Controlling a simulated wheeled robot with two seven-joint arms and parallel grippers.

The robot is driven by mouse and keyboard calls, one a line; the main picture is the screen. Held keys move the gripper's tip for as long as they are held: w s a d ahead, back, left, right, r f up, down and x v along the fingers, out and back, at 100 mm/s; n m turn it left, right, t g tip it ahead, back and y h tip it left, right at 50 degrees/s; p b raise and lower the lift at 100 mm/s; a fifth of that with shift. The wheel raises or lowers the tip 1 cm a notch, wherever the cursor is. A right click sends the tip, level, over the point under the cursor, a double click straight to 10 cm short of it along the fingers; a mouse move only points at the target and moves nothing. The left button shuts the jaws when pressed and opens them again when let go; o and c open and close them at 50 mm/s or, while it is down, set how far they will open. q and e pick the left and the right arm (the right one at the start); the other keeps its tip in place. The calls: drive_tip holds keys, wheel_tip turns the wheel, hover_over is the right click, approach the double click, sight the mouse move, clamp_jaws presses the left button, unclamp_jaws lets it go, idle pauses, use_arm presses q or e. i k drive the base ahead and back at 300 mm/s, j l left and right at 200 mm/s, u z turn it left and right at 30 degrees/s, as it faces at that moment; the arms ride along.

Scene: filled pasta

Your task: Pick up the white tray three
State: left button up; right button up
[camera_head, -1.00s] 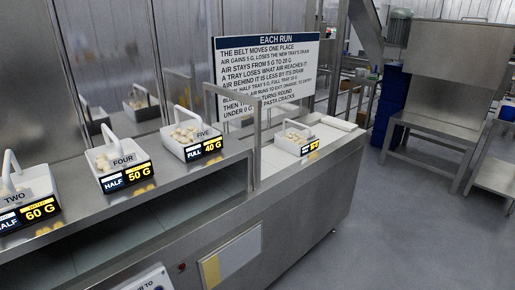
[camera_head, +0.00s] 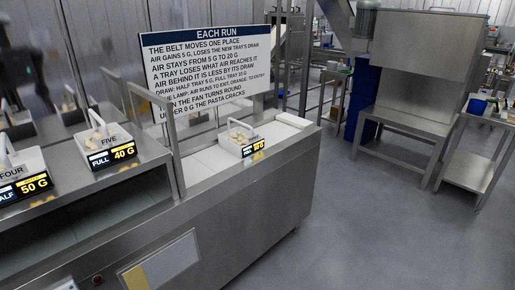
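No tray in view can be read as tray three. A white tray with an upright handle, marked FIVE (camera_head: 107,144), stands on the steel counter at the left with pasta in it; its labels read FULL and 40 G. Tray FOUR (camera_head: 22,166) is partly cut off at the left edge, with a 50 G label. Another white tray (camera_head: 231,146) with pasta sits farther right on the pale belt, beyond a metal frame; its name and labels are too small to read surely. Neither of my grippers is in view.
A steel counter (camera_head: 235,215) runs from the left to the centre. A sign headed EACH RUN (camera_head: 205,70) stands behind it. A steel machine (camera_head: 415,60) on a stand and a side table (camera_head: 470,160) are at the right. The grey floor (camera_head: 390,235) between is clear.

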sight(240, 142)
drive_tip(key=i+l+u, duration=0.3)
drive_tip(key=i, duration=0.3)
drive_tip(key=i+l+u, duration=0.25)
drive_tip(key=i+l, duration=0.25)
drive_tip(key=i, duration=0.1)
